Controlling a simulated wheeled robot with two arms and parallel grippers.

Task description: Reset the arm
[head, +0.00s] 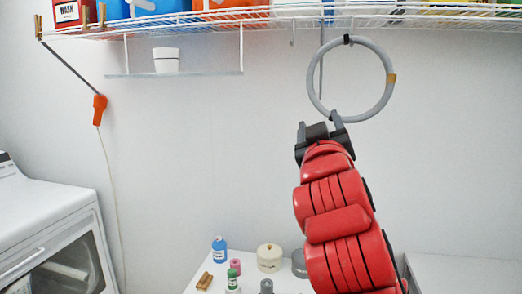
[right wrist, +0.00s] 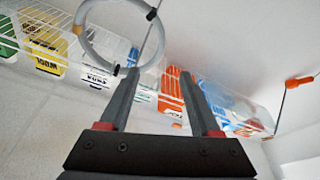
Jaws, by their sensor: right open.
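My right arm, red with a dark gripper (head: 319,120), reaches up in the middle of the head view. Its jaws are apart and nothing shows between them. In the right wrist view the two fingers (right wrist: 159,74) are spread, pointing up toward the shelf. A grey ring (head: 388,95) with black bands and a tan patch is at the fingertips in the head view. In the right wrist view the ring (right wrist: 88,45) is beyond and left of the left finger; I cannot tell whether they touch. My left gripper is not in view.
A white wire shelf (head: 290,12) with containers runs overhead. A small shelf (head: 200,73) holds a white cup (head: 167,60). Below, a white surface (head: 207,267) carries bottles and a lidded jar (head: 270,258). A white washer (head: 45,220) stands left.

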